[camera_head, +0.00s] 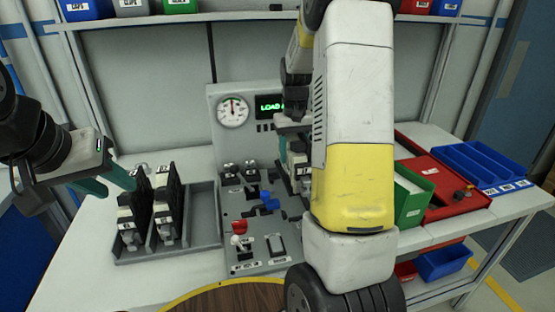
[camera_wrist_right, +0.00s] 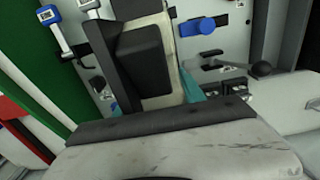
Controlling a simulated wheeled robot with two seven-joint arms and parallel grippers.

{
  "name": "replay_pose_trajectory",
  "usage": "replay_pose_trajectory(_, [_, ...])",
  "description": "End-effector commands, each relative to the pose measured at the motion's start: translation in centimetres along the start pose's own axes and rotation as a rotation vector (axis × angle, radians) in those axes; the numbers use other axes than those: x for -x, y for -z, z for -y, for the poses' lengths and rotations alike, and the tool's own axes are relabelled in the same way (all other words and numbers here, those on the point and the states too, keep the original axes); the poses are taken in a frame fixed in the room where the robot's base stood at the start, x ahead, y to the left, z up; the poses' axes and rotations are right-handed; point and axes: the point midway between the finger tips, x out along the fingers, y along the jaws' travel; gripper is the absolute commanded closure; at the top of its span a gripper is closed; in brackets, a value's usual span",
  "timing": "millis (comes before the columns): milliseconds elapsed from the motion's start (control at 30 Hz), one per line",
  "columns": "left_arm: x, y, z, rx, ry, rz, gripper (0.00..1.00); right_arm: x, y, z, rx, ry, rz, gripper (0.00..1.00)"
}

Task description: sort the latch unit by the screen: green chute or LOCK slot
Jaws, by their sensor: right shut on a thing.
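My right gripper (camera_wrist_right: 155,98) is shut on a black-and-white latch unit (camera_wrist_right: 142,55) with teal fingers at its sides. In the head view my right arm hides most of that gripper; part of the held unit (camera_head: 298,160) shows in front of the grey test panel (camera_head: 216,180). I cannot tell whether the unit touches the panel. The screen (camera_head: 268,106) shows green text starting "LOAD"; the rest is hidden. The green chute (camera_head: 412,196) is right of my right arm. My left gripper (camera_head: 106,181) is open and empty beside the rack. I cannot make out the LOCK slot.
A grey rack (camera_head: 203,232) on the left holds more latch units (camera_head: 165,215). The panel has a gauge (camera_head: 232,110), a blue handle (camera_head: 269,200) and a red-knobbed lever (camera_head: 239,228). A red tray (camera_head: 455,198) and blue bins (camera_head: 478,162) stand at right.

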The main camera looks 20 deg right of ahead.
Motion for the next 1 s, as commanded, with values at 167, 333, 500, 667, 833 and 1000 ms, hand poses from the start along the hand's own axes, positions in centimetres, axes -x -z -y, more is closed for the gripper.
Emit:
replay_pose_trajectory(167, [0.0,0.0,0.0,0.000,0.000,0.000,0.64,2.8,0.1,0.0,0.000,-0.001,-0.004,1.00])
replay_pose_trajectory(333, [0.0,0.0,0.0,0.000,0.000,0.000,0.64,5.1,0.1,0.0,0.000,0.000,-0.004,1.00])
replay_pose_trajectory(500, [0.0,0.0,0.0,0.000,0.000,0.000,0.64,7.1,0.1,0.0,0.000,0.000,-0.004,1.00])
replay_pose_trajectory(667, [0.0,0.0,0.0,0.000,0.000,0.000,0.64,9.0,0.1,0.0,0.000,0.000,-0.003,1.00])
replay_pose_trajectory(833, [0.0,0.0,0.0,0.000,0.000,0.000,0.64,10.7,0.1,0.0,0.000,0.000,-0.003,1.00])
replay_pose_trajectory(1000, [0.0,0.0,0.0,0.000,0.000,0.000,0.64,11.4,0.0,0.0,0.000,0.000,-0.001,1.00])
